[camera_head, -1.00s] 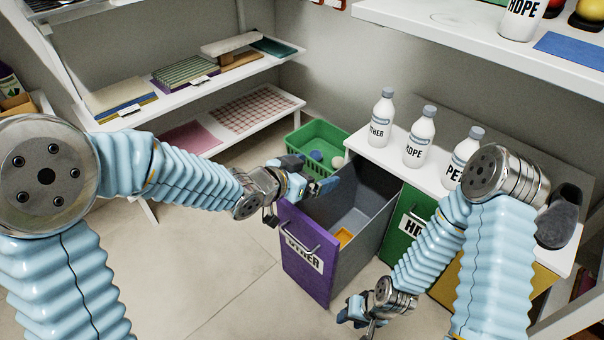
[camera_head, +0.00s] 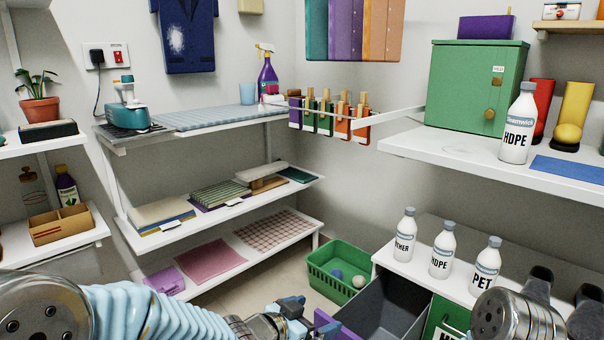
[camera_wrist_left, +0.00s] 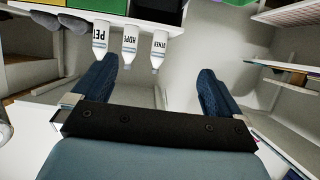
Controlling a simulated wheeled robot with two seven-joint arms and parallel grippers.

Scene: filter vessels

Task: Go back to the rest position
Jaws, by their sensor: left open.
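My left gripper (camera_head: 290,316) is low in the head view, beside the open drawer (camera_head: 392,308). In the left wrist view the two dark blue fingers of my left gripper (camera_wrist_left: 158,68) are spread wide with nothing between them. Only the top of the purple drawer front (camera_head: 326,322) shows in the head view.
Three white bottles, OTHER (camera_head: 404,236), HDPE (camera_head: 441,251) and PET (camera_head: 486,268), stand on the white counter. Another HDPE bottle (camera_head: 517,125) stands on the upper shelf beside a green cabinet (camera_head: 470,85). A green basket (camera_head: 322,283) holding balls sits behind the drawer.

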